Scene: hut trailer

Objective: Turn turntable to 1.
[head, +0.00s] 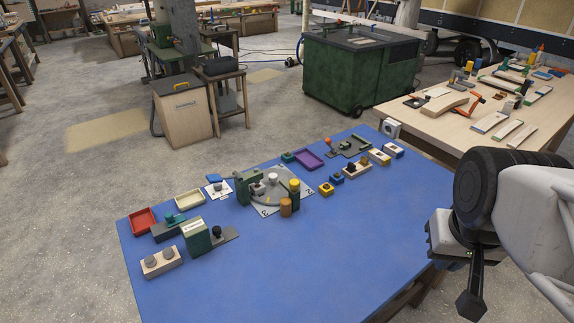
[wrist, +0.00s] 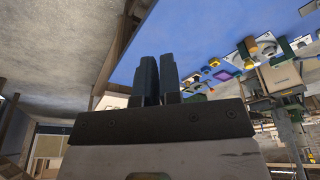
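The turntable (head: 262,198) is a grey disc on a pale square plate in the middle of the blue table in the head view. A light grey knob stands on it, and dark marks show near the plate's corners, too small to read surely. A green block (head: 247,187) stands at its left, and a yellow-topped post (head: 294,188) and an orange-brown cylinder (head: 286,208) at its right and front. My gripper (head: 469,305) is far to the right, beside the table's right edge, apart from everything. In the wrist view its dark fingers (wrist: 160,80) are close together with nothing between them.
On the blue table (head: 330,270) stand a red tray (head: 143,221), a green block with a knobbed base (head: 198,237), a two-knob wooden block (head: 161,262), a purple tray (head: 309,159) and small coloured blocks. The table's front right is clear. A wooden workbench (head: 470,125) stands behind right.

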